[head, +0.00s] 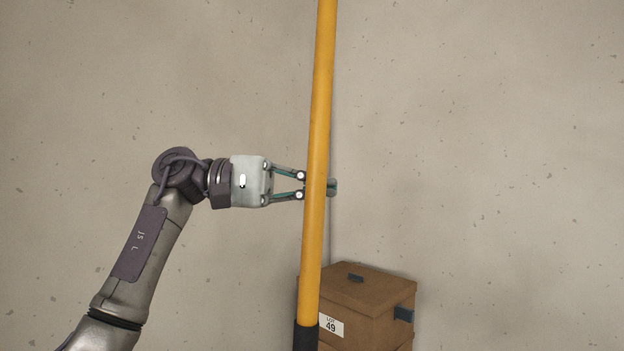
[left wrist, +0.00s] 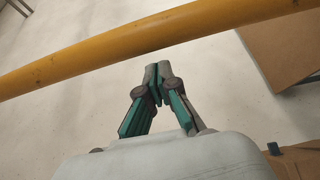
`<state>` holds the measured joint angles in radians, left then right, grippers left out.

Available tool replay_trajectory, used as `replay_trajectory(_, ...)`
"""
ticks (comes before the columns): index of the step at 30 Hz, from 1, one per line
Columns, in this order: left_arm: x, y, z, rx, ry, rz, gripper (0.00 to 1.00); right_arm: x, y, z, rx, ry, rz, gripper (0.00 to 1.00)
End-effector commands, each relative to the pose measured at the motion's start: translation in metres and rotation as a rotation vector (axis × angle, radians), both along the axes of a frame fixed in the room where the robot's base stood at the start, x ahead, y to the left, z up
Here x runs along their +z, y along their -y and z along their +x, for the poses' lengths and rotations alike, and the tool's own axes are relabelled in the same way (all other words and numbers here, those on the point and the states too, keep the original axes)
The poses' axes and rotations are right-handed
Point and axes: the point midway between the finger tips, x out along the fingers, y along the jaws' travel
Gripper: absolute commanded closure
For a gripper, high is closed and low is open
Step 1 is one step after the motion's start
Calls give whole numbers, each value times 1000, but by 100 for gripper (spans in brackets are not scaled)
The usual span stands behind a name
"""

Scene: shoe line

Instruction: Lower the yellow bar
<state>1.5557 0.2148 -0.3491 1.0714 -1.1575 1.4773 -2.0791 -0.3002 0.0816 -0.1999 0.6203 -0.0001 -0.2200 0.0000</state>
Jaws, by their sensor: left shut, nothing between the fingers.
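The yellow bar (head: 319,110) runs almost straight up and down through the head view, leaning slightly right toward its top. Its upper end is out of frame, and its lower part goes into a black section (head: 305,338). My left gripper (head: 333,187) is shut and empty. Its fingers pass behind the bar in the head view, and the tips show just right of it. In the left wrist view, the bar (left wrist: 110,60) crosses just past the shut fingertips (left wrist: 158,74). I cannot tell whether they touch it. My right gripper is out of view.
A brown lidded box (head: 370,292) labelled "LOT 49" stands behind the bar's lower part, with dark handles. A brown surface (left wrist: 285,45) shows at right in the left wrist view. The speckled grey floor on both sides looks clear.

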Motion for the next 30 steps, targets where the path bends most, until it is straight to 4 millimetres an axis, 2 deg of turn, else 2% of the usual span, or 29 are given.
replay_trajectory(6,2,-7,-13,0,-1,0,100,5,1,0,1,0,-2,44)
replay_trajectory(20,1,-9,-16,0,2,-2,100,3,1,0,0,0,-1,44)
replay_trajectory(26,-1,-22,-34,0,33,-22,100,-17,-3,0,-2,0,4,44)
replay_trajectory(30,-3,-43,-63,1,84,-57,100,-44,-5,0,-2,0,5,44)
